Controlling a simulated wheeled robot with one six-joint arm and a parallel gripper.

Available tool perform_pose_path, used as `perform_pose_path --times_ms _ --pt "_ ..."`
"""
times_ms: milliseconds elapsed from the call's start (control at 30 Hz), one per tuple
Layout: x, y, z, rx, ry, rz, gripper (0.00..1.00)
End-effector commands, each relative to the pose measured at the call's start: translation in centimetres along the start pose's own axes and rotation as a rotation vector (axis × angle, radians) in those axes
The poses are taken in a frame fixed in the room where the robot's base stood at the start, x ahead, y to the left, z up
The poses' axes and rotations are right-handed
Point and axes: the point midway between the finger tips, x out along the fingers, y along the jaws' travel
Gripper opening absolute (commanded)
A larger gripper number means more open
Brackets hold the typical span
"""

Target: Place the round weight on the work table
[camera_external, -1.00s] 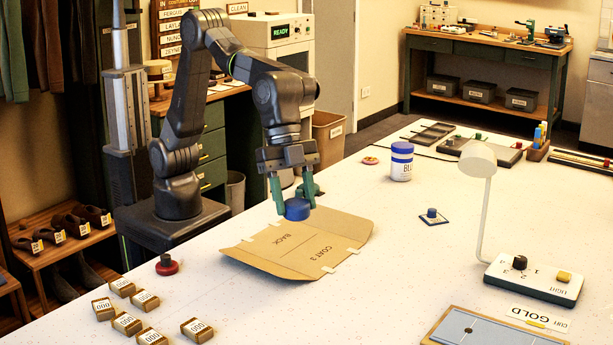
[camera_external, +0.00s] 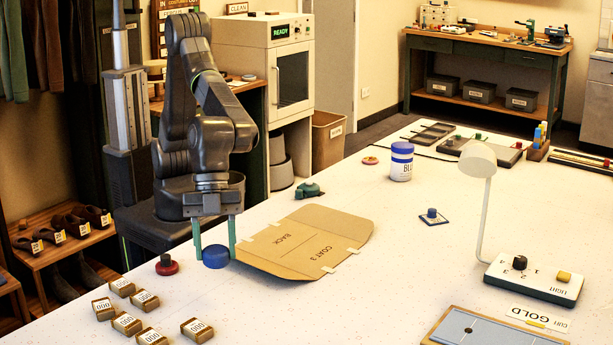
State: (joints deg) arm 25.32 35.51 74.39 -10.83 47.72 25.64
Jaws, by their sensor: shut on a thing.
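The round weight, a short blue disc (camera_external: 215,258), is between the green fingers of my gripper (camera_external: 214,246) in the external view. My gripper is shut on it and points down. The weight is at or very near the surface of the white work table (camera_external: 270,315), close to its left edge. I cannot tell for sure whether it touches the table.
A red-based knob (camera_external: 167,266) stands just left of the weight. Several labelled blocks (camera_external: 126,323) lie at the front left. A green object (camera_external: 308,190) sits behind the cardboard. A lamp (camera_external: 532,280) stands at the right. The table front middle is clear.

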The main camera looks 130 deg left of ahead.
Motion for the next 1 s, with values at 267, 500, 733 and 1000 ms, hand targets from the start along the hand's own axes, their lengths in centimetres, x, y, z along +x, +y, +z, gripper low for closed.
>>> perform_pose_path --times_ms 267,500,733,1000 --pt "3.5 0.0 1.6 0.000 -0.001 0.000 0.15" --pt "6.0 0.0 2.7 -0.002 -0.003 0.001 0.15" --pt "7.0 0.0 3.1 0.000 0.001 -0.001 0.15" --pt "7.2 0.0 3.3 -0.001 -0.001 0.000 0.59"
